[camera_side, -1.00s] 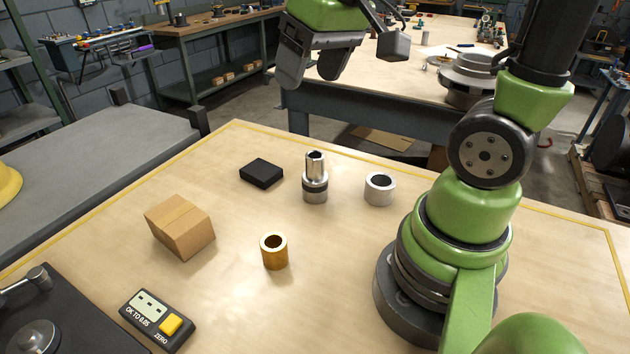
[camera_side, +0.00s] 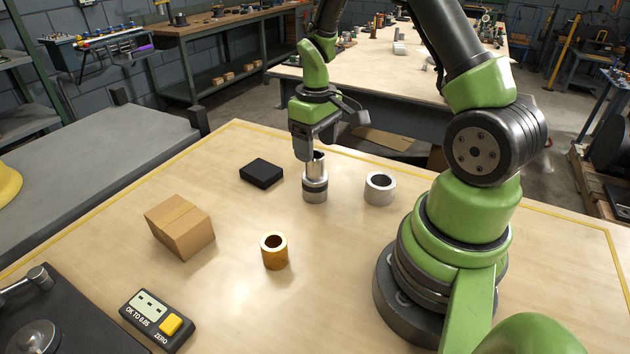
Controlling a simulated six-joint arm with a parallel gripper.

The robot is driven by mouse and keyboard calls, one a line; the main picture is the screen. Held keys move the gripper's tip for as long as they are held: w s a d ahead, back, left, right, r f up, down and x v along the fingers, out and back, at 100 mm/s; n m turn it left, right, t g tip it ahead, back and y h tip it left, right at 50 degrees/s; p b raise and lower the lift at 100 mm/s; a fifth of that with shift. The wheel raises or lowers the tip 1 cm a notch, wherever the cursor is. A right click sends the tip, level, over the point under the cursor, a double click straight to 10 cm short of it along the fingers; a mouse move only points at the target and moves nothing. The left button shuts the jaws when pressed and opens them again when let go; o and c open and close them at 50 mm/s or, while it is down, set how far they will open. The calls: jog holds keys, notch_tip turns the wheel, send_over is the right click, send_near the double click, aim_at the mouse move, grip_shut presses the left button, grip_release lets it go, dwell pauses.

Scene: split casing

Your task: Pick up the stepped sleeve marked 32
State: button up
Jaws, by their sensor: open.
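The stepped sleeve (camera_side: 315,186) stands upright on the wooden table, silver with a dark band and a narrower upper part. No number 32 can be read on it from here. My gripper (camera_side: 310,154) points down at the sleeve's narrow top, with its fingers at about the height of the top end. The near finger hides part of the sleeve's upper end. The jaws are open; I cannot tell whether a finger touches the sleeve.
A short silver ring (camera_side: 380,190) stands close to the right of the sleeve, and a black block (camera_side: 261,173) lies to its left. A brass bushing (camera_side: 274,251), a cardboard box (camera_side: 180,227) and a gauge box (camera_side: 157,320) are nearer. The table (camera_side: 330,290) is clear at the front middle.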

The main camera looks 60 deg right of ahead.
aim_at(315, 164)
jog(key=f, duration=0.5)
jog(key=shift+s+a, duration=0.1)
jog(key=shift+a, duration=0.25)
jog(key=shift+r, duration=0.1)
grip_shut()
